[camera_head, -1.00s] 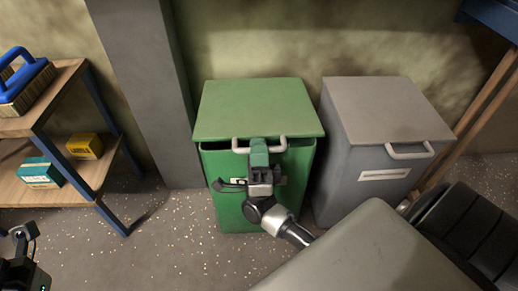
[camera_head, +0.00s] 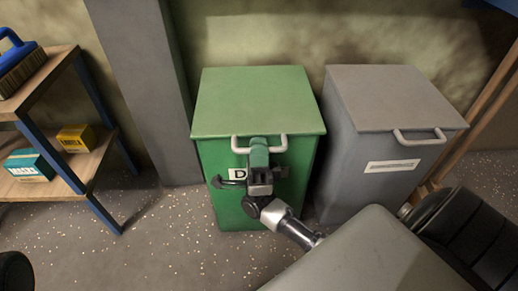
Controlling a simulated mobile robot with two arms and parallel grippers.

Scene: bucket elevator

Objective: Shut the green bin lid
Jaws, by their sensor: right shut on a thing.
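The green bin (camera_head: 215,190) stands upright by the wall. Its green lid (camera_head: 255,100) lies flat over the top, and no dark gap shows under its front edge. A pale handle (camera_head: 283,143) is fixed at the lid's front. My right gripper (camera_head: 259,150) is at the middle of this handle, shut on it, and hides part of the bin's front and its label. My left gripper is not in view; only a dark piece shows at the lower left edge.
A grey bin (camera_head: 385,100) with a closed lid stands close on the right. A shelf (camera_head: 85,165) with a blue brush (camera_head: 18,62), a teal box (camera_head: 28,165) and a yellow box (camera_head: 76,138) is at the left. A grey pillar (camera_head: 150,90) rises behind. Speckled floor is free between shelf and green bin.

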